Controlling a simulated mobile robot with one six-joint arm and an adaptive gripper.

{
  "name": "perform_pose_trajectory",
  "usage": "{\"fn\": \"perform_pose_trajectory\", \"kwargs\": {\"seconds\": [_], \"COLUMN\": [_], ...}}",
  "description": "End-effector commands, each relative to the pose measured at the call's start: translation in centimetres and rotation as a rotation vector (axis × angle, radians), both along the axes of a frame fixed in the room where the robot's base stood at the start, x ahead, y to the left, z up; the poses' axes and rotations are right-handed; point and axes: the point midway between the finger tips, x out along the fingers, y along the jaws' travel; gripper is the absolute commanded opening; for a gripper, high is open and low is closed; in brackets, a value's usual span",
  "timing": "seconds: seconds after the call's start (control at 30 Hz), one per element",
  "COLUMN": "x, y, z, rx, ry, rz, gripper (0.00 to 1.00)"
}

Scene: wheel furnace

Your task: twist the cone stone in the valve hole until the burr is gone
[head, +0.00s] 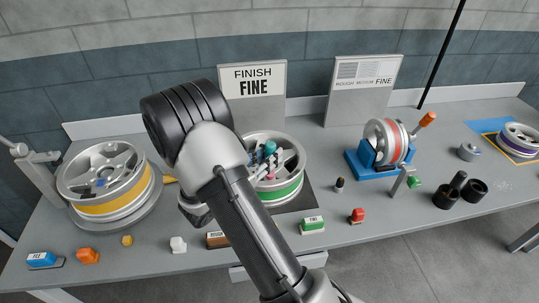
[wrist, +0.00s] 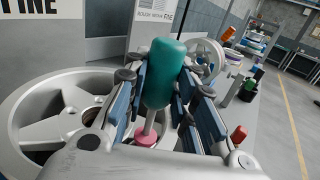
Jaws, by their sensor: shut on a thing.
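My gripper (head: 263,158) is over the grey spoked wheel with the green band (head: 281,193). It is shut on the teal handle (wrist: 165,72) of the cone stone, with blue finger pads on both sides. The handle's teal top also shows in the head view (head: 270,147). Below the handle a pale shaft leads to the pink stone (wrist: 146,139), low between the fingers in the wrist view. The wheel's spokes (wrist: 62,118) show to the left there. The valve hole and any burr cannot be made out, so I cannot tell how deep the stone sits.
A yellow-banded wheel (head: 119,205) stands left on a round stand. A red-banded wheel (head: 397,144) is in a blue stand to the right. A "FINISH FINE" sign (head: 253,80) stands behind. Small blocks, including a green one (head: 312,224), lie along the bench front.

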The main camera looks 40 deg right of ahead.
Motion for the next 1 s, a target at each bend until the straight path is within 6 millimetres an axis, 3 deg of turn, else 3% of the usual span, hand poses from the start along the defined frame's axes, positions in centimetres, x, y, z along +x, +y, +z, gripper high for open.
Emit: {"fn": "perform_pose_trajectory", "kwargs": {"seconds": [0.23, 0.7, 1.0], "x": [-0.04, -0.45, -0.24], "y": [-0.04, -0.3, -0.09], "z": [0.09, -0.17, -0.1], "rx": [-0.002, 0.0, -0.001], "ry": [0.001, 0.003, -0.001], "rz": [-0.083, 0.404, 0.5], "gripper": [0.01, 0.01, 0.01]}}
